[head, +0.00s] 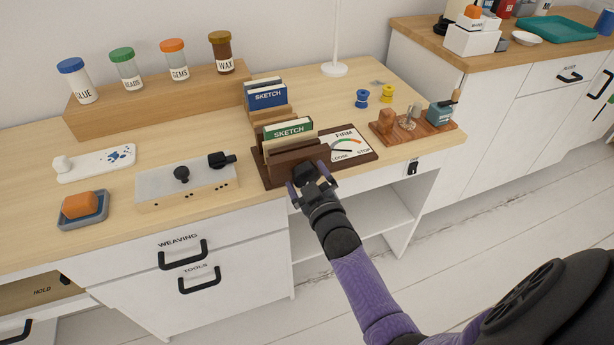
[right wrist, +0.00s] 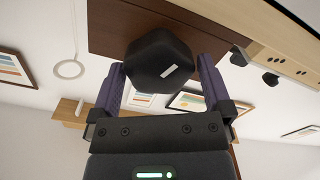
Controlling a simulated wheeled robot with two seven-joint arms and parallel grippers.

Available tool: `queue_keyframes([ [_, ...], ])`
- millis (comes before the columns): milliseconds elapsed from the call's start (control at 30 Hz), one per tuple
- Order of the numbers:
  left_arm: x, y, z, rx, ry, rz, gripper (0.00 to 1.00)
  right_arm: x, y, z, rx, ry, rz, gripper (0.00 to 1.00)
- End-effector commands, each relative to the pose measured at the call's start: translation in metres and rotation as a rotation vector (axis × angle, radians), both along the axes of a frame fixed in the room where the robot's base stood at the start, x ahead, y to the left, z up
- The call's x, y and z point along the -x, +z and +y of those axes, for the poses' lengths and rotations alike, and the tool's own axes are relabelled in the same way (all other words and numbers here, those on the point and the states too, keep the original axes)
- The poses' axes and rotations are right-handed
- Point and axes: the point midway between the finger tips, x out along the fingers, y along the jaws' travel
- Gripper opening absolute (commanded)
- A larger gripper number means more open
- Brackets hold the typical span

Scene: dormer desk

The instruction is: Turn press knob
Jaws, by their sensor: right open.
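The wooden press (head: 274,178) stands at the front edge of the desk, with sketch books (head: 288,129) upright in it. Its dial plate (head: 350,142) reads FIRM, LOOSE and STOP. The black press knob (head: 303,172) is on the press's front, partly hidden by my gripper. In the right wrist view the faceted knob (right wrist: 158,60), with a white mark on its face, sits between my fingers. My right gripper (head: 313,183) is open around the knob; whether the fingers touch it I cannot tell. My left gripper is not in view.
A box with black knobs (head: 187,187) stands left of the press. A wooden tray with small tools (head: 413,128) and two spools (head: 362,98) lie to the right. Jars stand on a riser (head: 160,99) behind. Drawers (head: 190,262) are below the desk edge.

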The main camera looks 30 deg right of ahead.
Motion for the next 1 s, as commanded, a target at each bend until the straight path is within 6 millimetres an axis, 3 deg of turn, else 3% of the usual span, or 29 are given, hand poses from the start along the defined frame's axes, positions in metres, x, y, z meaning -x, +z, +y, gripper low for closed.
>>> queue_keyframes([
  [433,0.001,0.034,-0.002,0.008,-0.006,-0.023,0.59,0.084,0.003,0.02,0.0,0.0,0.001,1.0],
  [1000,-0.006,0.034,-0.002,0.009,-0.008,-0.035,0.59,0.092,0.0,0.022,0.0,0.0,0.001,1.0],
])
